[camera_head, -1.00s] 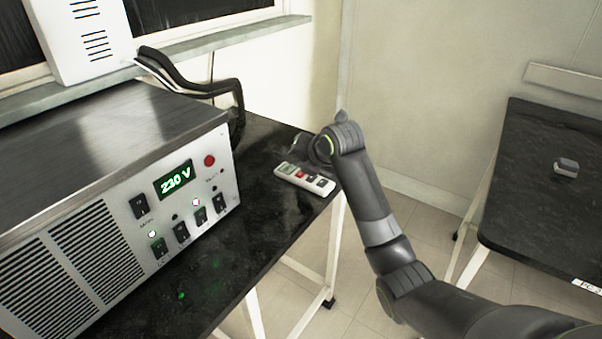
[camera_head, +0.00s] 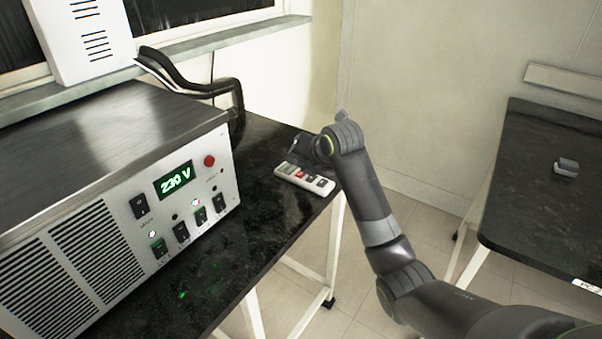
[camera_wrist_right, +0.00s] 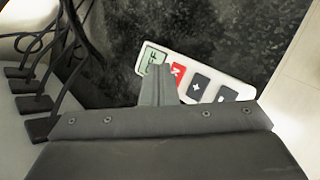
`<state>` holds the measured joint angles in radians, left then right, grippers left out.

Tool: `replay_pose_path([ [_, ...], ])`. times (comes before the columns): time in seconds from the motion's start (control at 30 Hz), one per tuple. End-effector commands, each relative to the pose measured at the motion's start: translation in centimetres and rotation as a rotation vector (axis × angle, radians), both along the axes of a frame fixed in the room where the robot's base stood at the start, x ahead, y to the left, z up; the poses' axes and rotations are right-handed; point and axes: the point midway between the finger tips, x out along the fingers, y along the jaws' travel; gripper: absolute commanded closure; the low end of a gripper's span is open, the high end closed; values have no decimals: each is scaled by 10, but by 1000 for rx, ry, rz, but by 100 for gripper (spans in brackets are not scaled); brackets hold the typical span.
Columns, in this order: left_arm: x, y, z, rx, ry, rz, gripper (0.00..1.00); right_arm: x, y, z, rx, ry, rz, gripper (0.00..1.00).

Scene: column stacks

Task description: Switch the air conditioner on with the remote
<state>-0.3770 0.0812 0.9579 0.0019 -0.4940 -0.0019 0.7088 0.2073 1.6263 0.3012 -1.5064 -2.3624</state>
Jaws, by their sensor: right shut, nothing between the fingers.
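The white remote (camera_head: 303,180) lies on the black bench top near its right edge. In the right wrist view, the remote (camera_wrist_right: 210,86) shows a small greenish display, a red button and dark buttons, one with a plus sign. The display's letters are partly covered and seem to read OFF. My right gripper (camera_wrist_right: 157,72) is shut and empty, its tips over the remote between display and red button. I cannot tell whether they touch it. In the head view the fingers are mostly hidden behind my wrist. My left gripper is not in view.
A large metal power unit (camera_head: 150,120) with a 230 V display and switches fills the bench's left. Black cables (camera_head: 190,85) run behind it. A white slotted housing (camera_head: 80,38) is at the upper left. A second black table (camera_head: 530,210) with a small grey object (camera_head: 566,167) stands right.

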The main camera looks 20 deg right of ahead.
Motion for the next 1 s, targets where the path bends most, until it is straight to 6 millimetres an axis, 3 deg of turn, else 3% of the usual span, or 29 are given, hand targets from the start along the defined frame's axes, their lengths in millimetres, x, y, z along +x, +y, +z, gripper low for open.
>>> replay_pose_path([
  [1.0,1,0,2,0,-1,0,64,0,0,-9,0,0,0,100],
])
